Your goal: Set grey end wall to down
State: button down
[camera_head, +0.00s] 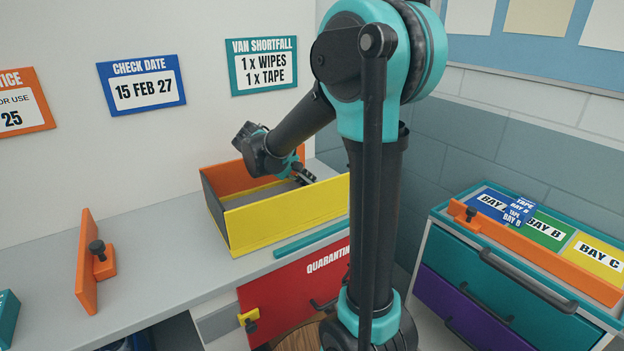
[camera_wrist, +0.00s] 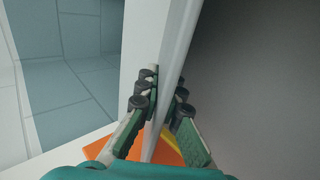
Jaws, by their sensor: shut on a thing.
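An open box stands on the counter in the head view. It has a yellow long wall (camera_head: 285,215) in front and an orange long wall (camera_head: 232,178) behind. A dark grey end wall (camera_head: 212,208) stands upright at its left end. Its right end is partly hidden by my arm. My gripper (camera_head: 304,174) reaches down over the box toward that right end. In the wrist view my gripper (camera_wrist: 160,108) is shut with its fingers on both sides of a thin grey panel (camera_wrist: 179,70), which I take for the grey end wall. Its lower part is hidden by my fingers.
A teal strip (camera_head: 311,240) lies in front of the box. An orange upright plate (camera_head: 90,262) with a dark knob stands left on the counter. A red quarantine door (camera_head: 290,300) is below, and a drawer cabinet (camera_head: 500,290) stands right. The counter between plate and box is clear.

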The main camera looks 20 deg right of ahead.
jog(key=shift+a+f+h, duration=0.3)
jog(key=shift+h, duration=0.4)
jog(key=shift+s, duration=0.1)
jog(key=c, duration=1.7)
grip_release()
jog(key=v, duration=1.2)
jog(key=shift+s+f, duration=0.1)
jog(key=shift+s, duration=0.05)
